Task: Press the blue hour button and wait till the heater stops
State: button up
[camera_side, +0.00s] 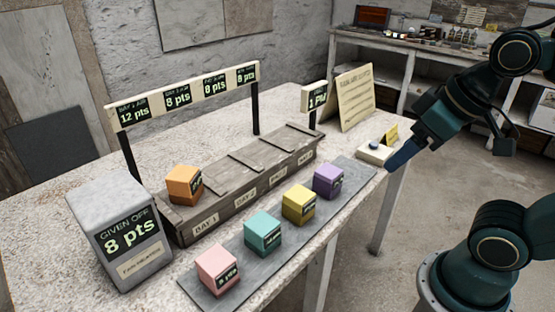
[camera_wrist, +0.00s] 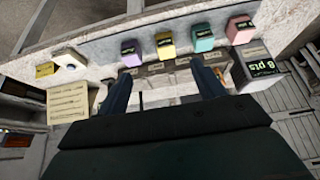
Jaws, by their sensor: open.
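The blue button (camera_side: 374,146) sits on a small cream base (camera_side: 370,155) at the table's far right corner. In the wrist view the button (camera_wrist: 71,67) is at upper left, left of both fingers. My gripper (camera_side: 392,167) points down beside the base's right side in the side view. In the wrist view my gripper (camera_wrist: 160,66) is open, its fingers wide apart with nothing held, and clear of the button. No heater can be made out for certain. A grey box (camera_side: 106,196) reads "GIVEN OFF 8 pts".
A wooden trough (camera_side: 217,218) with day labels holds an orange cube (camera_side: 184,184). Pink, teal, yellow and purple (camera_side: 328,180) cubes stand on a grey strip (camera_side: 350,172). A sign bar (camera_side: 144,106) shows points; a small sign reads "1 PM" (camera_side: 316,97). A notice board (camera_side: 354,98) stands behind.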

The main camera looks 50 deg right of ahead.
grip_shut()
dwell(1.4)
